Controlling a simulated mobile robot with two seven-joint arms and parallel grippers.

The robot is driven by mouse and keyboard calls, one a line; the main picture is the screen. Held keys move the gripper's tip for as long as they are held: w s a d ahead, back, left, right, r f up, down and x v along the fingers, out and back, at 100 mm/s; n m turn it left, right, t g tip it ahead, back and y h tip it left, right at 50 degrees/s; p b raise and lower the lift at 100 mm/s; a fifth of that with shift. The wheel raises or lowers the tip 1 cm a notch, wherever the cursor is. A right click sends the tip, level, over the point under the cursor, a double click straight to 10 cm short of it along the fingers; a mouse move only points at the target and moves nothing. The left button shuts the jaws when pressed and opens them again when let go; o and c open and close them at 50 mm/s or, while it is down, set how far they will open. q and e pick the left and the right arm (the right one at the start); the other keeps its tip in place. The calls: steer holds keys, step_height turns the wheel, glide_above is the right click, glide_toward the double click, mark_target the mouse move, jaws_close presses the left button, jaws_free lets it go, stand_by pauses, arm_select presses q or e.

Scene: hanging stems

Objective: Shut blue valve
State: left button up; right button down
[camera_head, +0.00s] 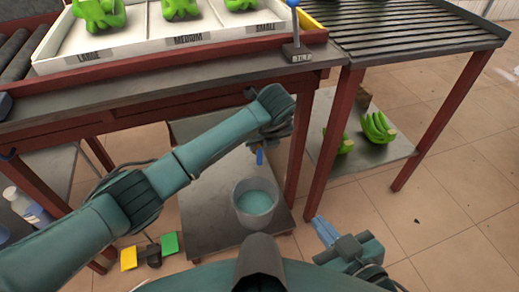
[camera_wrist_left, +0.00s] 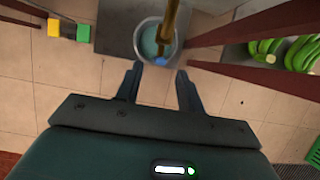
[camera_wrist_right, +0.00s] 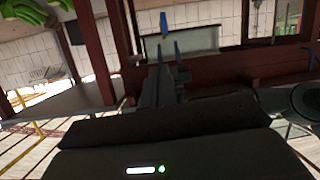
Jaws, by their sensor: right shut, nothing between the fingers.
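The blue valve (camera_head: 260,157) shows as a small blue handle just below my left gripper (camera_head: 270,138), above a bucket (camera_head: 238,200). In the left wrist view the blue handle (camera_wrist_left: 161,61) sits by a brass pipe (camera_wrist_left: 171,22), ahead of my left gripper (camera_wrist_left: 160,78). Its two fingers are apart with nothing between them. My right gripper (camera_head: 326,231) is low at the front right, away from the valve, and shut on nothing. A blue piece (camera_wrist_right: 164,24) shows beyond its fingers (camera_wrist_right: 168,50); I cannot tell whether it is the valve.
The bucket holds pale teal liquid and stands on a grey lower shelf (camera_head: 205,190). A red-framed table (camera_head: 170,95) overhangs it, with a blue-knobbed TILT lever (camera_head: 294,30). Red legs (camera_head: 302,140) stand right of the valve. Bananas (camera_head: 377,128) lie on another low shelf. Yellow and green pedals (camera_head: 169,243) are front left.

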mark_target(260, 150)
arm_select(q)
steer(key=b+x, duration=0.1)
steer(key=x, duration=0.4)
steer(key=shift+s+f, duration=0.15)
steer(key=shift+f, duration=0.1)
steer(key=shift+w+f+b, duration=0.25)
steer(key=shift+f+b, duration=0.1)
steer(key=shift+f, duration=0.1)
arm_select(e)
steer(key=shift+w+a+n+t+y, duration=0.15)
steer(key=shift+w+n+t+y, duration=0.2)
steer(key=shift+t, duration=0.45)
arm_select(q)
jaws_close()
arm_select(e)
steer(key=shift+f, duration=0.1)
